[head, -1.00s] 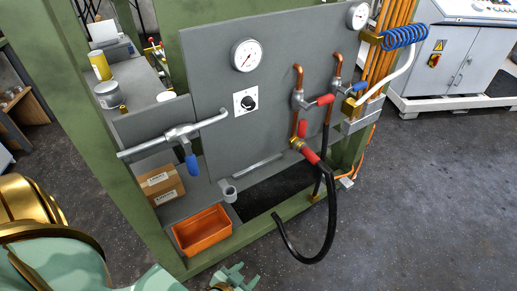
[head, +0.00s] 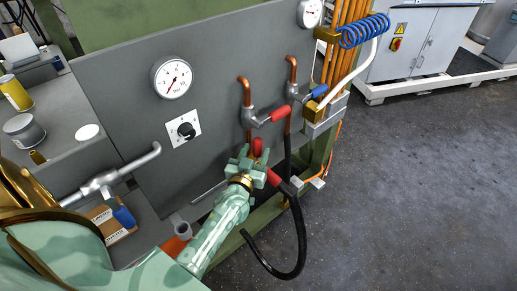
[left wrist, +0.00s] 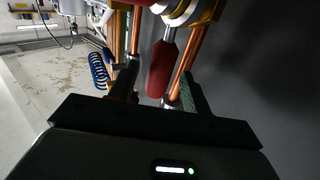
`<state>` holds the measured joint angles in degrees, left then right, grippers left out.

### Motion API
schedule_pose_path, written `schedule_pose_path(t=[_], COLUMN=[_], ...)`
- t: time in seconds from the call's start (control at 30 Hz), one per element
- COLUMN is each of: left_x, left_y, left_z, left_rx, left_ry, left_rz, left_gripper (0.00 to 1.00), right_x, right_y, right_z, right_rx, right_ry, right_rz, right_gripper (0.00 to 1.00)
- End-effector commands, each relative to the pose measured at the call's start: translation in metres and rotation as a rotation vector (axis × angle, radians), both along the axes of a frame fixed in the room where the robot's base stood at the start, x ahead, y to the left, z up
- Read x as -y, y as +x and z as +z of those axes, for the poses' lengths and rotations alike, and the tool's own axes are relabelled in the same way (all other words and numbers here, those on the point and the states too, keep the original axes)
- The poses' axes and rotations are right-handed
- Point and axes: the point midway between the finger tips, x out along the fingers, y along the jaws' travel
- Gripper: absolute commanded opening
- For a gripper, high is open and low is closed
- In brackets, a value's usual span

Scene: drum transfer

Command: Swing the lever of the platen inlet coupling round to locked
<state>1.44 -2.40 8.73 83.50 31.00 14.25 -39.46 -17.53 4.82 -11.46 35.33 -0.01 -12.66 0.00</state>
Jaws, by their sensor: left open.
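The red lever (head: 257,147) of the coupling sticks up just beyond my left gripper (head: 246,163) in the head view. The coupling's brass body is mostly hidden there behind the gripper. In the left wrist view the lever (left wrist: 163,66) hangs from the brass and pale coupling (left wrist: 190,12) and points towards the gripper's palm. One green finger (left wrist: 187,94) shows to the right of the lever; the other finger is hard to make out. My left gripper is open and close to the lever; I cannot tell whether they touch. My right gripper is not in view.
A black hose (head: 299,240) with a red sleeve curves down right of my gripper. Copper pipes, a valve with a red handle (head: 280,113) and a blue-handled valve (head: 318,91) are close by on the grey panel (head: 215,95). The floor at right is clear.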

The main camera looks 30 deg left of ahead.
Motion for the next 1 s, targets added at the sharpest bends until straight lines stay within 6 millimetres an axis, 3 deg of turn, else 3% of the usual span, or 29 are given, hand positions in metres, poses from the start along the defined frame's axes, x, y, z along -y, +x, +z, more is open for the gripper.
schedule_pose_path(t=[0.2, 0.53, 0.7, 1.0], left_x=[-0.007, -0.008, -0.008, -0.009], left_y=[0.025, 0.028, 0.028, 0.026], left_z=[-0.001, 0.000, 0.000, -0.002], left_rx=[0.000, -0.001, -0.001, 0.020], left_ry=[0.001, 0.001, 0.000, -0.004], left_rz=[0.000, 0.000, 0.000, 0.000], left_gripper=[0.48, 0.48, 0.01, 0.00], right_x=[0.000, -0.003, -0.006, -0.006], right_y=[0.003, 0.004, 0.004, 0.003], right_z=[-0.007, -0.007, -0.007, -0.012], right_rx=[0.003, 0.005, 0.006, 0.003], right_ry=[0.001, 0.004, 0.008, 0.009], right_rz=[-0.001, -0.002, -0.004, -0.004], right_gripper=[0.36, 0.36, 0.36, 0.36])
